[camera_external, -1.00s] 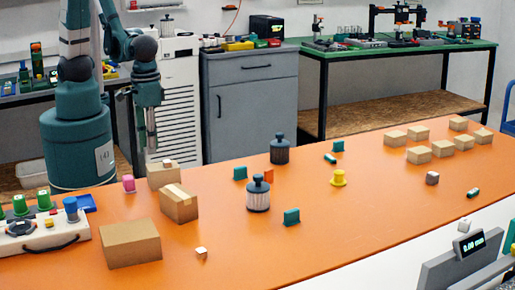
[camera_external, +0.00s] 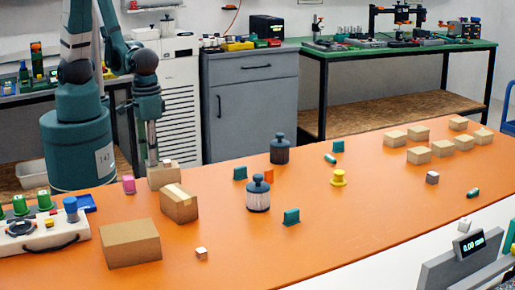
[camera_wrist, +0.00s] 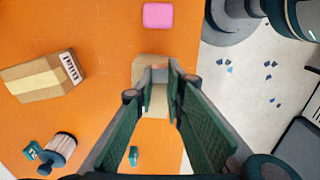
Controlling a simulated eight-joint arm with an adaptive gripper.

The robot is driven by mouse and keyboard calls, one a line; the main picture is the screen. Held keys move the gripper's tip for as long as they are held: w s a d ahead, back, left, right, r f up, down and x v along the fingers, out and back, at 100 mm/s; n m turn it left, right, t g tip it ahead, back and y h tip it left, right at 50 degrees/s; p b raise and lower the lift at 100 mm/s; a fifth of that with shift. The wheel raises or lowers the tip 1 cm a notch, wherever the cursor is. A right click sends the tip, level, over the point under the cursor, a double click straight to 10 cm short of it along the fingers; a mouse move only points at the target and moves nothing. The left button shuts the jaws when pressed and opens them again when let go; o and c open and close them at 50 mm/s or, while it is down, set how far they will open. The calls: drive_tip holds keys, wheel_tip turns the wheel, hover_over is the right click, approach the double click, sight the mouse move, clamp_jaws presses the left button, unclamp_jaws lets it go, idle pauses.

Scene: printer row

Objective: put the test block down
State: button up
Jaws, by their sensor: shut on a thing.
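My gripper (camera_wrist: 160,80) points down, its two green fingers shut on a small grey block, the test block (camera_wrist: 159,75), between the tips. Below the block in the wrist view is a cardboard box (camera_wrist: 144,66). In the external view my gripper (camera_external: 153,160) is at the top of that box (camera_external: 160,177), near the table's back edge. A small pale block shows there beside the fingertips (camera_external: 166,162). I cannot tell whether the held block touches the box top.
A taped carton (camera_external: 179,205) and larger box (camera_external: 131,245) stand in front. A pink piece (camera_external: 128,184) is just left. Dark-capped canisters (camera_external: 258,196), teal pieces and several small boxes (camera_external: 418,155) stand farther right. Orange table (camera_external: 340,225) is clear between them.

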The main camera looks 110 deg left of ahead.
drive_tip(key=o, duration=0.7)
drive_tip(key=shift+f, duration=0.1)
drive_tip(key=shift+r, duration=0.2)
drive_tip(key=shift+r+p, duration=1.2)
drive_tip(key=shift+r, duration=4.8)
drive_tip(key=shift+s+a+r+m+t, duration=0.4)
drive_tip(key=shift+a+r+m+t, duration=0.95)
drive_tip(key=shift+a+r, duration=1.65)
drive_tip(key=shift+s+a+r+m+t, duration=0.4)
drive_tip(key=shift+a+r+m+t, duration=0.65)
drive_tip(key=shift+a+r+m, duration=1.75)
drive_tip(key=shift+s+a+r+m+t, duration=0.4)
drive_tip(key=shift+a+r+t, duration=0.8)
drive_tip(key=shift+a+r, duration=2)
